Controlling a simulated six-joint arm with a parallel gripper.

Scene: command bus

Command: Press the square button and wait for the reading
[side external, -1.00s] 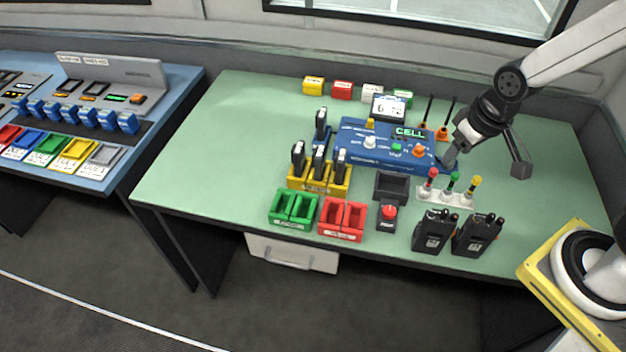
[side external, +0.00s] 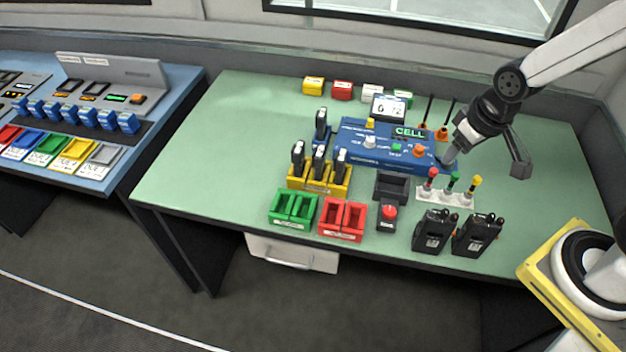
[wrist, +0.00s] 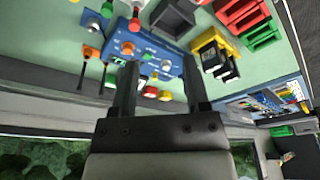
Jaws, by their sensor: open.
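The blue panel (side external: 355,158) lies at the back of the green table with a lit green "CELL" display (side external: 410,132). A small green square button (side external: 396,147) sits on it between a white knob (side external: 370,142) and an orange knob (side external: 418,151). My gripper (side external: 484,164) is wide open and empty at the panel's right end, one finger near the panel's right edge. Contact cannot be told. In the wrist view my gripper (wrist: 161,63) spans part of the panel, and the orange knob (wrist: 127,47) shows near one finger.
A white screen (side external: 389,107) stands behind the panel, its small characters hard to read. Coloured plungers (side external: 454,182), two black radios (side external: 433,231) and a red button (side external: 387,215) stand in front. A yellow rack (side external: 318,178) is left. The table's left side is clear.

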